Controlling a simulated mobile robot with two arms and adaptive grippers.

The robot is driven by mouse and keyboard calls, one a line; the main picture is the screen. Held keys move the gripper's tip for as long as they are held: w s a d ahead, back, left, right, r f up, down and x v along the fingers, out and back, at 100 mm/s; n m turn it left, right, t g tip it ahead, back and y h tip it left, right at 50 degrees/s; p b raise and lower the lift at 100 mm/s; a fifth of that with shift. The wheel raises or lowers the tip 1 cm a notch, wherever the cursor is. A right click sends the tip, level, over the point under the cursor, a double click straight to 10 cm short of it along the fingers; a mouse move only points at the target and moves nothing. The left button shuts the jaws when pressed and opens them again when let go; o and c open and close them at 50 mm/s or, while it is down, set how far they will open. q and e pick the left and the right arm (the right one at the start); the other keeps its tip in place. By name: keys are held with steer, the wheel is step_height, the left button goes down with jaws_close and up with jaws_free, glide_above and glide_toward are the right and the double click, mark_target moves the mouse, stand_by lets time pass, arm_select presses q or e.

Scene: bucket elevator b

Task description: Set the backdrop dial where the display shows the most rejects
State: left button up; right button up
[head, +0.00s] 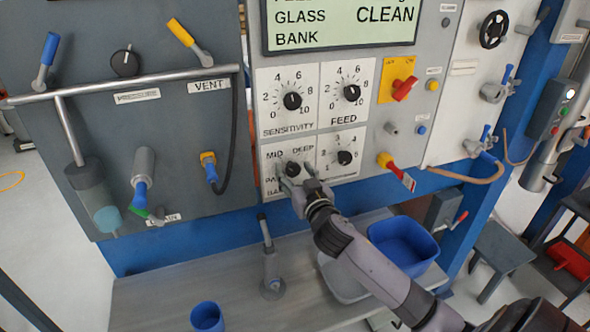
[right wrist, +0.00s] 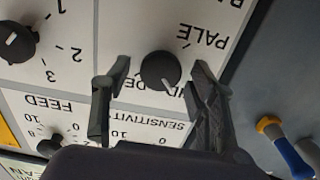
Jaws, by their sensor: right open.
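The backdrop dial (head: 292,169) is a black knob on a white plate with PALE, MID and DEEP marks, below the sensitivity dial. In the right wrist view the dial (right wrist: 161,70) appears upside down, its pale mark seeming to point towards MID. My right gripper (head: 291,176) is open at the dial. In the right wrist view its fingers (right wrist: 160,66) stand on either side of the knob, with gaps visible. The display (head: 340,22) reads GLASS, BANK and CLEAN; its top is cut off and no reject reading shows. My left gripper is out of view.
The sensitivity dial (head: 292,101), feed dial (head: 351,92) and a third dial (head: 344,157) sit close around. A red switch (head: 403,88) is to the right. A blue bin (head: 403,246) and blue cup (head: 207,317) stand below, near the bench.

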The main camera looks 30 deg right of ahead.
steer(key=shift+w, duration=0.1)
steer(key=shift+c, duration=0.3)
steer(key=c, duration=1.1)
